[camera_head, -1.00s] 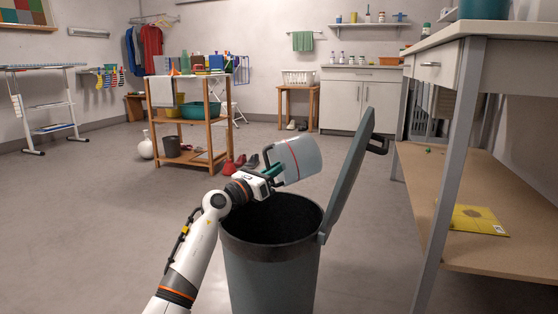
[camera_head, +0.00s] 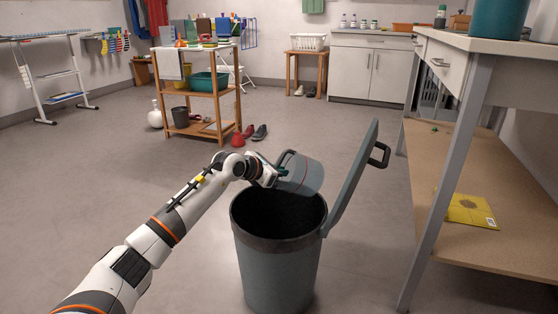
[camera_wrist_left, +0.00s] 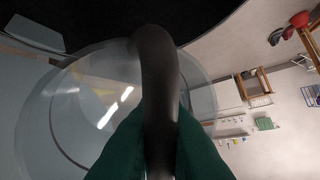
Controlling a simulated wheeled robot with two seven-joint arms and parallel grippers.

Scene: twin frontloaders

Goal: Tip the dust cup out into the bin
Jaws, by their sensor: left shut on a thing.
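My left gripper (camera_head: 279,174) is shut on the cup's handle (camera_wrist_left: 156,85). In the left wrist view the green fingers (camera_wrist_left: 150,150) close on the handle, with the see-through cup (camera_wrist_left: 85,105) behind it. The bin's lid (camera_head: 352,180) stands open on the right. I cannot tell whether any dust is in the cup. My right gripper is not in view.
A workbench (camera_head: 490,45) with a lower shelf stands at the right, a yellow packet (camera_head: 468,209) on that shelf. A wooden trolley (camera_head: 215,95) with a teal basin (camera_head: 208,82) stands behind. The floor left of the bin is clear.

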